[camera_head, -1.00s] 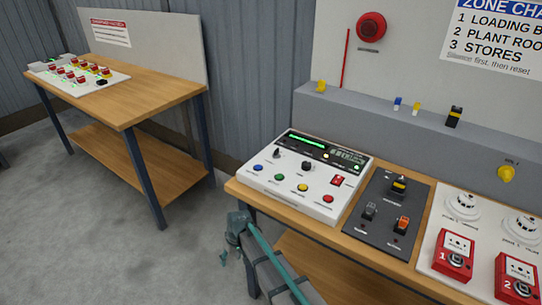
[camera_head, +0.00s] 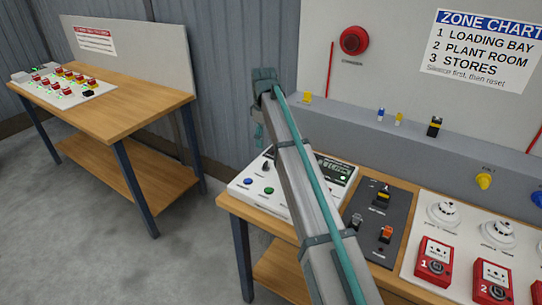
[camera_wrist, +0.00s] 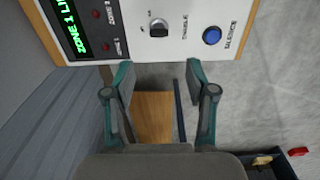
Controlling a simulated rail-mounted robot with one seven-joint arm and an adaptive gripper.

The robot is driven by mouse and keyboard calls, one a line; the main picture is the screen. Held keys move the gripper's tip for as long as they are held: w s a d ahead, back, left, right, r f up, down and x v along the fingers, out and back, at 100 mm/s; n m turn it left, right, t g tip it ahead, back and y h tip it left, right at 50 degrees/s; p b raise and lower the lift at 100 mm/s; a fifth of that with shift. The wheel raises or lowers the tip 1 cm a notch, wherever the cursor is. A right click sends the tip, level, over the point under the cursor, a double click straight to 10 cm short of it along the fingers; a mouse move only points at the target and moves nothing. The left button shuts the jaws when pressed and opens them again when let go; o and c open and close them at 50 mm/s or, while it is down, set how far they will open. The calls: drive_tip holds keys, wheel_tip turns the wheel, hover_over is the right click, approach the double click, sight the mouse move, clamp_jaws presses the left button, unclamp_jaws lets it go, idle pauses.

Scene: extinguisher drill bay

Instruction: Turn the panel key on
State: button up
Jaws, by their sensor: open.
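The white alarm panel (camera_head: 232,190) sits at the left end of the near bench, partly hidden behind my arm. In the head view my gripper (camera_head: 258,128) is above and behind the panel's left side.
A dark switch plate (camera_head: 376,222) and red call points (camera_head: 434,262) lie to the right on the bench. A grey ledge (camera_head: 400,143) with small coloured parts runs behind. Another table (camera_head: 125,110) stands at left, with open floor between.

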sight(265, 165)
wheel_tip(265, 165, down, 10)
drive_tip(key=p, duration=0.2)
drive_tip(key=shift+d+f+p, duration=0.1)
drive_tip(key=shift+f+p, duration=0.15)
drive_tip(key=shift+p, duration=0.15)
clamp_jaws()
drive_tip(key=shift+m, duration=0.3)
drive_tip(key=m+b, duration=0.1)
drive_tip(key=m, duration=1)
idle(0.4)
drive_tip(key=shift+m, duration=0.4)
